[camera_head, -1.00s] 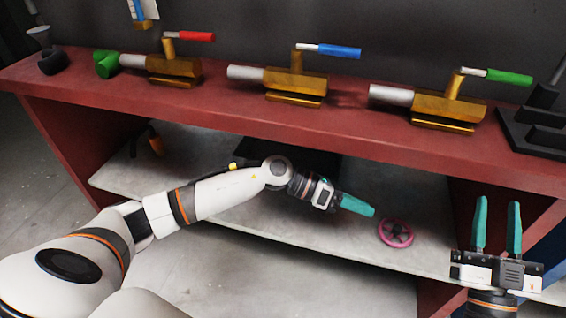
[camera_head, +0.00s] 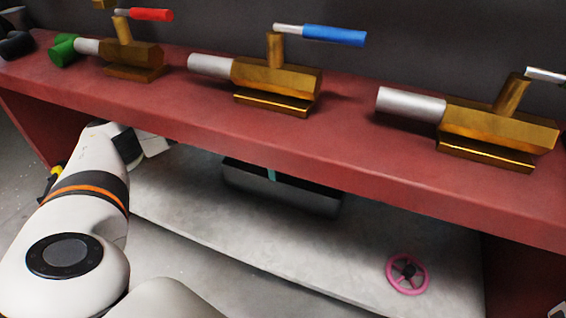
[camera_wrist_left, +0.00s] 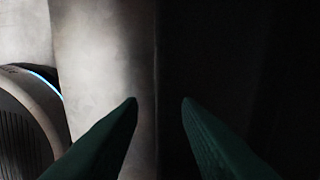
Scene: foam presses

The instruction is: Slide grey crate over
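The grey crate (camera_head: 290,195) sits on the pale lower shelf under the red bench, its upper back part hidden by the bench edge. My left arm reaches in under the bench from the left. A teal finger of my left gripper (camera_head: 271,175) shows at the crate's near rim; the rest of the gripper is hidden. In the left wrist view, my left gripper (camera_wrist_left: 160,104) has its two fingers apart, with a thin edge running between them, pale surface on one side and dark on the other. Contact cannot be told. My right gripper is out of view.
A pink handwheel (camera_head: 407,273) lies on the pale shelf (camera_head: 330,255), right of the crate, with bare shelf between. The red bench top (camera_head: 200,105) overhangs the shelf and carries several brass presses, including one with a blue handle (camera_head: 335,36).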

